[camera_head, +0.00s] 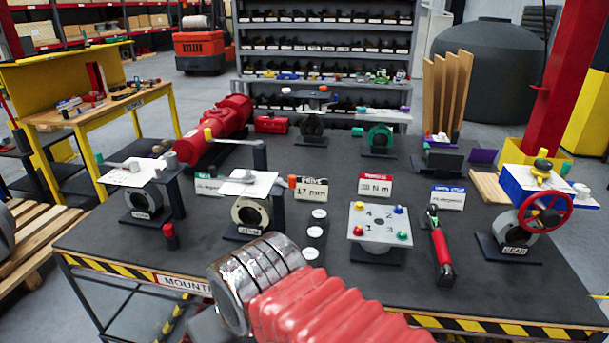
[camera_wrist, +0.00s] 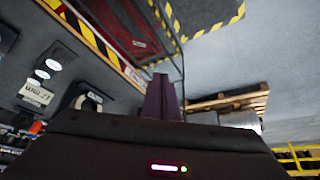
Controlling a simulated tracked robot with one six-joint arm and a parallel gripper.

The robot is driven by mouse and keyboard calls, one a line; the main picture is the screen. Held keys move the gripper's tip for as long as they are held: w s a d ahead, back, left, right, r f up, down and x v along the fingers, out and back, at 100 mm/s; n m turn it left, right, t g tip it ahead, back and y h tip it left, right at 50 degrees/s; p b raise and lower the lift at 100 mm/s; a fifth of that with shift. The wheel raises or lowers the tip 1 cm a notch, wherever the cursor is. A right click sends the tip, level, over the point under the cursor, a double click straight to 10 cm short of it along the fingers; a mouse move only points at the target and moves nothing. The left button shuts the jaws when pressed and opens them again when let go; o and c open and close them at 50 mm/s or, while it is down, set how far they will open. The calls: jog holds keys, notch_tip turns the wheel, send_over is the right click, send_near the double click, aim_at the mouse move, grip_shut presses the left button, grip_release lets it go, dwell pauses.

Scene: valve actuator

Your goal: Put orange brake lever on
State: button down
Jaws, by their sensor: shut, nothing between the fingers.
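An orange-tipped lever (camera_head: 292,182) lies across the white plate on the middle-left valve stand (camera_head: 251,214) in the head view. I cannot tell for sure that it is the brake lever. A grey arm with a yellow tip (camera_head: 208,134) reaches left from the dark post behind that plate. In the wrist view my gripper (camera_wrist: 164,82) is shut, with dark fingers together and nothing between them. It points down past the table's striped edge, apart from the valve stands. In the head view the gripper itself does not show.
The left valve stand (camera_head: 143,204) has a green-tipped lever. Label cards (camera_head: 375,185) stand behind. A wooden pallet (camera_wrist: 228,100) lies beyond the table.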

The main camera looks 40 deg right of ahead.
jog(key=w+d+r+m+y, duration=0.1)
jog(key=w+d+r+m, duration=0.1)
jog(key=w+d+r, duration=0.55)
jog(key=w+d+r+m, duration=0.25)
jog(key=w+d, duration=0.25)
jog(key=d, duration=0.5)
jog(key=d+r+m, duration=0.1)
jog(key=d, duration=1.1)
jog(key=w+d+r+t, duration=0.1)
jog(key=d+r, duration=0.1)
jog(key=d, duration=1)
jog(key=shift+w+d+m+t+y, duration=0.15)
jog(key=shift+w+m+t+y, duration=0.15)
jog(key=shift+m+y, duration=0.1)
